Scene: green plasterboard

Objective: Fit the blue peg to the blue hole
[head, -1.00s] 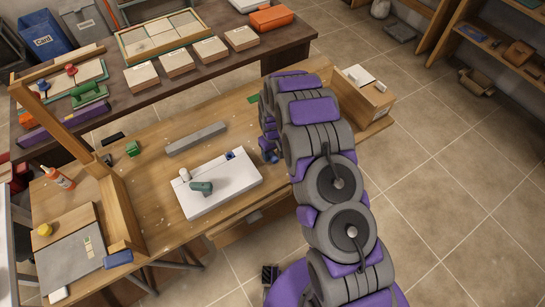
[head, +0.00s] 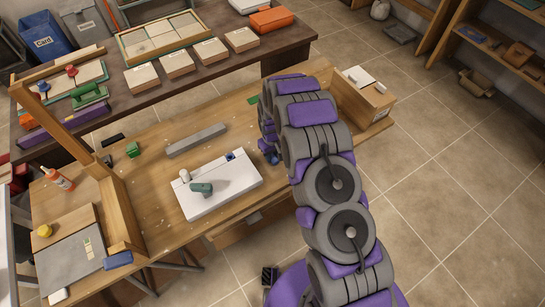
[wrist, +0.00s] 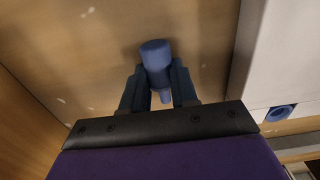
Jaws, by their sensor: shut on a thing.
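A blue peg (wrist: 155,52) stands out between the fingers of my gripper (wrist: 158,82) in the wrist view. The gripper is shut on it, over the wooden bench. The blue hole (wrist: 281,112) is a blue-rimmed round opening at the right of the wrist view, in the pale board (wrist: 285,50). The peg is beside the board, apart from the hole. In the head view the blue hole (head: 230,156) is near the far right corner of the white board (head: 222,199). My arm largely hides the gripper there, just right of the board.
A white peg (head: 184,175) and a teal piece (head: 201,189) are on the board. A grey bar (head: 196,139) lies behind it, and a green block (head: 133,149) to the left. A wooden box (head: 362,98) stands at the bench's right end.

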